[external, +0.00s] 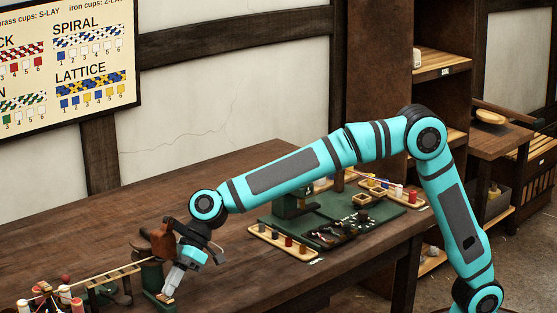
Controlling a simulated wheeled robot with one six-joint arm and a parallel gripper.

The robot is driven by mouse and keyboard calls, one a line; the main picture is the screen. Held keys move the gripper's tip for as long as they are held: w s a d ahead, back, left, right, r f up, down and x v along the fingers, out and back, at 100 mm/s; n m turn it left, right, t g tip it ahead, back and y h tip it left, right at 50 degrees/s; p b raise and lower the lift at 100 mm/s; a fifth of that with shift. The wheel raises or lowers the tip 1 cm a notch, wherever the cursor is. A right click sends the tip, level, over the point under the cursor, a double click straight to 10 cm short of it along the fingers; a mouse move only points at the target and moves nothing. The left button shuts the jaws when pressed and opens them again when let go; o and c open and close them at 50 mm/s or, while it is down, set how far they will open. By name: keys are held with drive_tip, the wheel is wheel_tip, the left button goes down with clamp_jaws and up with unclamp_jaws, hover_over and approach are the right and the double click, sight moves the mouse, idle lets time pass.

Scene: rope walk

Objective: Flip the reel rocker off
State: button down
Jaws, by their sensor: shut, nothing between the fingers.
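My gripper (172,284) is at the end of my teal arm, low over the left part of the wooden table. It points down, and its fingers are shut and empty. Its tips are at or just above a small green block with a pale top (158,298), beside a dark green stand (152,272). This block may carry the reel rocker, but it is too small and too covered by the fingers to tell. I cannot tell whether the fingertips touch it, or which way a rocker is tilted.
A brown rounded part (162,241) rises right behind my gripper. A slatted wooden rail (113,276) and several bobbins (64,293) stand to the left. A green board (390,222) with tools and cups lies under my arm. The table (215,215) is clear toward the back.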

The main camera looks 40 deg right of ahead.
drive_tip(key=shift+s, duration=0.1)
drive_tip(key=shift+s+f+n+t, duration=0.3)
drive_tip(key=shift+f+t, duration=0.1)
drive_tip(key=shift+t, duration=0.1)
drive_tip(key=shift+w+d+f, duration=0.1)
drive_tip(key=shift+w+f, duration=0.05)
drive_tip(key=shift+w, duration=0.15)
drive_tip(key=shift+w+f, duration=0.1)
drive_tip(key=shift+w, duration=0.55)
drive_tip(key=w+d+r, duration=0.1)
drive_tip(key=d+r, duration=0.6)
drive_tip(key=r, duration=0.5)
drive_tip(key=shift+w, duration=0.15)
